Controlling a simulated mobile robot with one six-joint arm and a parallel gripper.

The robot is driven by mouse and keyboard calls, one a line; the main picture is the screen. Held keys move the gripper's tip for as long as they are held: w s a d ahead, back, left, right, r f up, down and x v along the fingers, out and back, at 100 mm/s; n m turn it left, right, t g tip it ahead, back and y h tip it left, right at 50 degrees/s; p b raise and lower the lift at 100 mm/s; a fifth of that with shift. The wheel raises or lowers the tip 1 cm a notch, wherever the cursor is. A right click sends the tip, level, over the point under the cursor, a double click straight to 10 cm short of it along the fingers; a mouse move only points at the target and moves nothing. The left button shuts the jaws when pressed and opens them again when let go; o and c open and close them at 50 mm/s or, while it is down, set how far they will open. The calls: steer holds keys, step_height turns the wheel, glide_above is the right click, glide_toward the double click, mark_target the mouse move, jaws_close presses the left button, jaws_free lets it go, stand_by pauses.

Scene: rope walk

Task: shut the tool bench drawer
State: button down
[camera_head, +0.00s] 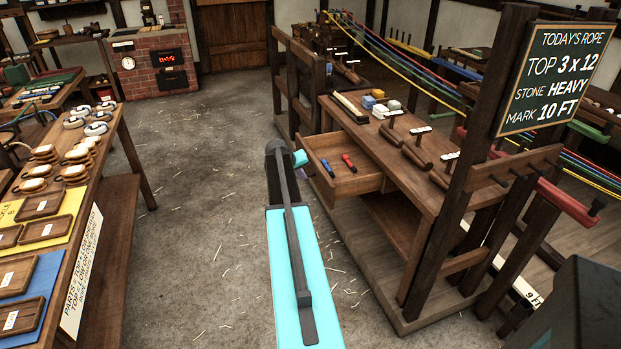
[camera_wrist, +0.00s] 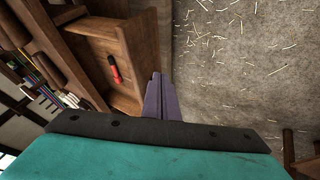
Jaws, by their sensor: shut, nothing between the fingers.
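The tool bench (camera_head: 420,153) stands right of centre in the head view. Its wooden drawer (camera_head: 338,186) is pulled out toward the left. A blue marker (camera_head: 327,168) and a red marker (camera_head: 349,163) lie inside it. In the wrist view the drawer (camera_wrist: 112,75) is left of my fingers, with the red marker (camera_wrist: 115,69) showing in it. My gripper (camera_wrist: 158,92) is shut and empty, close beside the drawer's outer face. I cannot tell whether it touches. In the head view my arm hides most of my gripper, near the drawer's front.
A board (camera_head: 556,77) with chalk writing stands on a post at the right. A parts table (camera_head: 101,165) with trays is at the left. The straw-strewn floor (camera_head: 205,200) between table and bench is clear. A brick stove (camera_head: 150,65) is at the back.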

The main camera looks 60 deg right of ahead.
steer(key=p, duration=0.2)
glide_toward(322, 185)
step_height(322, 185, down, 3)
steer(key=w, duration=0.2)
steer(key=shift+s+d+f+p, duration=0.1)
steer(key=shift+s+d+p, duration=0.4)
steer(key=shift+d, duration=0.15)
steer(key=shift+s+d+f+p, duration=0.1)
steer(key=shift+s+d+p, duration=0.4)
steer(key=shift+d, duration=0.15)
